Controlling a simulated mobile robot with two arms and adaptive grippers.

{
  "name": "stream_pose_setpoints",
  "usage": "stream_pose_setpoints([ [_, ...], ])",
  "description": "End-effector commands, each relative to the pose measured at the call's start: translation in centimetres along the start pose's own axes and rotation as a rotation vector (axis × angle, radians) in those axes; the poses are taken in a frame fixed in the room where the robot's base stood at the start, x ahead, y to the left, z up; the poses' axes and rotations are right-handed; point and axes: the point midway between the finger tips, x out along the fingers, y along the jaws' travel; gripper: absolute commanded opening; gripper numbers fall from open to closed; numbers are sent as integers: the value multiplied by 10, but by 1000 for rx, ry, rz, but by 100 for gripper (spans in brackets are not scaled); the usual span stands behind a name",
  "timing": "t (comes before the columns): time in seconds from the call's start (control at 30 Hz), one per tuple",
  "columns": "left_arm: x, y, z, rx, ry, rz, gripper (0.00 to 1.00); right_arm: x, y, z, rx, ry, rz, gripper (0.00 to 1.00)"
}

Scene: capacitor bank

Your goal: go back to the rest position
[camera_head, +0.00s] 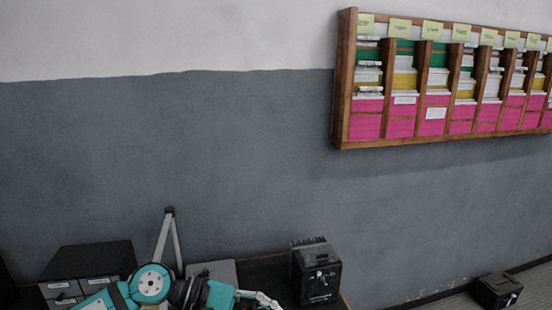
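My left arm, teal and black, comes in at the bottom left. Its gripper (266,301) sits at the bottom edge, in front of the dark table and left of a black box-shaped device (317,273). The gripper is seen from the side and partly cut off by the frame, so I cannot tell whether it is open or shut. I see nothing clearly held in it. My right gripper is not in view.
A grey drawer cabinet with a black top (90,260) stands at the left. A grey stand (168,240) rises behind my arm. A wooden card rack (341,80) hangs on the wall. Another black box (497,291) sits low at the right. The wall between is bare.

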Motion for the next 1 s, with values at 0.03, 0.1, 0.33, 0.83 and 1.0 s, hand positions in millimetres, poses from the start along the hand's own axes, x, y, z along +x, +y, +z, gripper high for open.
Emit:
stream_pose_setpoints([
  [0.03, 14, 10, 24, -150, -108, 123, 0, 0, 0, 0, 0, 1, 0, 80],
  [0.1, 17, 34, 48, -390, -253, 301, 0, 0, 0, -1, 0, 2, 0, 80],
  [0.33, -36, 80, 37, -1290, -735, 822, 0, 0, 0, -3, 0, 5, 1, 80],
  [0.83, -114, -184, -115, 1784, 980, -1259, 0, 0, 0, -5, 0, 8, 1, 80],
  [1.0, -111, -262, -102, 1449, 818, -1169, 0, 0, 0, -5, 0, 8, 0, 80],
])
